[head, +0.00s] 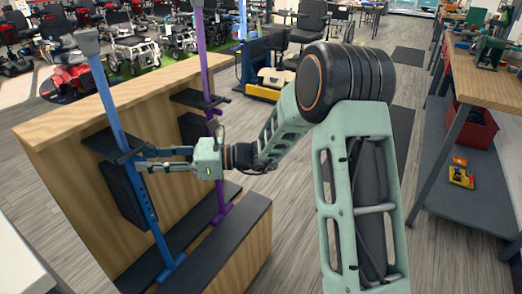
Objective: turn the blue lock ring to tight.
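A blue post (104,97) stands tilted in the picture against the wooden stand at the left, with a grey cap at its top. A dark clamp-like part (108,146) sits around its middle. The blue lock ring cannot be made out clearly; the post's middle is partly covered by my gripper. My gripper (142,159) reaches in from the right at that height. Its two fingers show apart, one above the other, with their tips at the blue post. Whether they touch or grip anything there is too small to tell.
A workbench (485,80) is at the right. Scooters and wheelchairs fill the back.

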